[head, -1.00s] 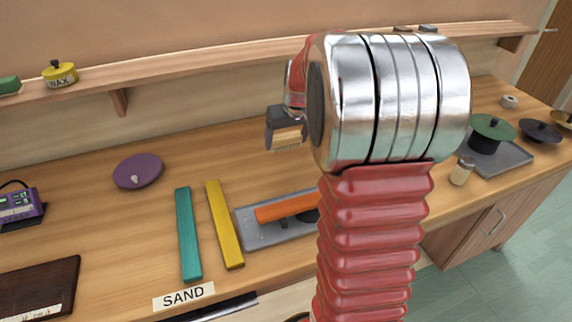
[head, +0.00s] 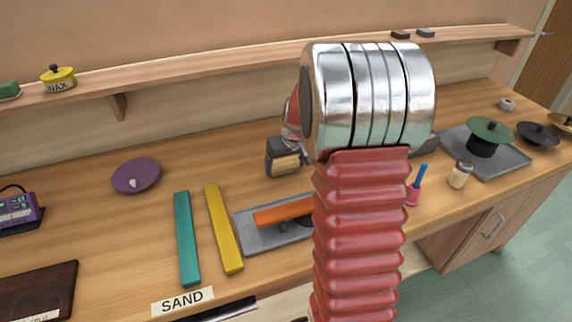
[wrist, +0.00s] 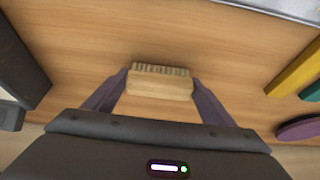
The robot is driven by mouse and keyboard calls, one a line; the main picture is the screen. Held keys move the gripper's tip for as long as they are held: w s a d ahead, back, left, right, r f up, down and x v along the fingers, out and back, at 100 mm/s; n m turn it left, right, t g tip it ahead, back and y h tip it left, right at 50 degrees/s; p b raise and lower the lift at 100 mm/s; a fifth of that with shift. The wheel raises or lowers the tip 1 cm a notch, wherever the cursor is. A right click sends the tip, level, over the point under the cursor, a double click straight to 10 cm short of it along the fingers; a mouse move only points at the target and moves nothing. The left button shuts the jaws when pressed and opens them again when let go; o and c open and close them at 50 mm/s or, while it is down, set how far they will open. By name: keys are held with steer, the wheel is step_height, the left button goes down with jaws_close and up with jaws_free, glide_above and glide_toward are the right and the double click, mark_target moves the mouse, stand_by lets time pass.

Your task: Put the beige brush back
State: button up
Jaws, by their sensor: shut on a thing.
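The beige brush (wrist: 160,88) is between the two fingers of my gripper (wrist: 159,84), with its bristles toward the top of the wrist view. My gripper is shut on its sides. In the head view, my gripper (head: 286,162) is left of the silver arm joint, over the back part of the bench, with the pale brush (head: 287,165) partly visible in it. I cannot tell whether the brush touches the wood.
A grey tray (head: 248,240) with an orange bar (head: 283,213) lies in front, partly behind my arm. Yellow (head: 223,230) and teal (head: 187,240) bars and a purple disc (head: 136,176) lie left. A blue-handled tool in a pink cup (head: 413,195) stands right.

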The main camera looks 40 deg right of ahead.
steer(key=shift+f, duration=0.3)
steer(key=o, duration=1.1)
steer(key=shift+c, duration=0.2)
steer(key=shift+r, duration=0.1)
steer(key=v, duration=1.2)
steer(key=s+a+r+n, duration=0.1)
steer(key=s+a+r, duration=0.25)
steer(key=a, duration=0.35)
steer(key=s+a+r+n, duration=0.15)
steer(key=s+a, duration=0.25)
steer(key=a, duration=0.4)
steer(key=s+a+t+y, duration=0.1)
steer(key=s+a, duration=0.9)
steer(key=s, duration=0.3)
